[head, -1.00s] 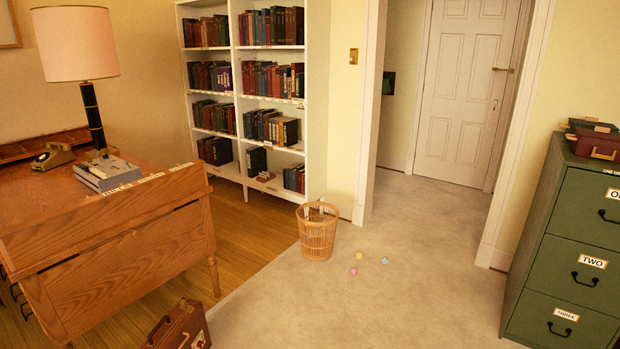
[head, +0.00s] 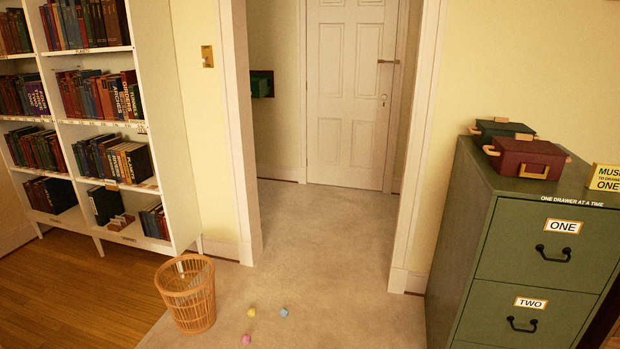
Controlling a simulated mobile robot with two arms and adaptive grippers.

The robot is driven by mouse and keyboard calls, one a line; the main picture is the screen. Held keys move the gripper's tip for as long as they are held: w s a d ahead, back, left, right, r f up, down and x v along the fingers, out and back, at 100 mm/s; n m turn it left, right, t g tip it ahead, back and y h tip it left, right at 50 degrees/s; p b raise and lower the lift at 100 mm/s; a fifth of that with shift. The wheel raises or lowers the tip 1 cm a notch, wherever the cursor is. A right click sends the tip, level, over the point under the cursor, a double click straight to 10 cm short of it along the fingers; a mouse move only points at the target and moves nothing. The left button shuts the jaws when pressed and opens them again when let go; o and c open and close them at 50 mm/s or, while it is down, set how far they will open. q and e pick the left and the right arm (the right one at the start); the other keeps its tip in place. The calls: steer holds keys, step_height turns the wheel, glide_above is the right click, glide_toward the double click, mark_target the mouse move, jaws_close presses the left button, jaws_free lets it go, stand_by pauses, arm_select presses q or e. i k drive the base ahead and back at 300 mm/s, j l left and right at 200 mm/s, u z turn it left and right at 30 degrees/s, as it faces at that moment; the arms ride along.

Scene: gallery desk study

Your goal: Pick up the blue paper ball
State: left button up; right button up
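The blue paper ball (head: 284,312) lies on the pale carpet in the lower middle of the head view. A yellow ball (head: 251,312) lies to its left, and a pink ball (head: 246,339) lies nearer, at the bottom edge. The balls are small and apart from one another. Neither of my grippers shows in the view.
A wicker wastebasket (head: 187,296) stands upright left of the balls. A white bookcase (head: 178,190) is at the left. A green filing cabinet (head: 480,235) with cases on top stands at the right. Carpet (head: 340,240) is clear through the doorway to a white door (head: 345,100).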

mark_target(284, 312)
steer(key=i+u, duration=0.1)
steer(key=i, duration=0.55)
steer(key=i+l+u, duration=0.1)
steer(key=i, duration=0.5)
steer(key=i+l+u, duration=0.15)
steer(key=i, duration=0.5)
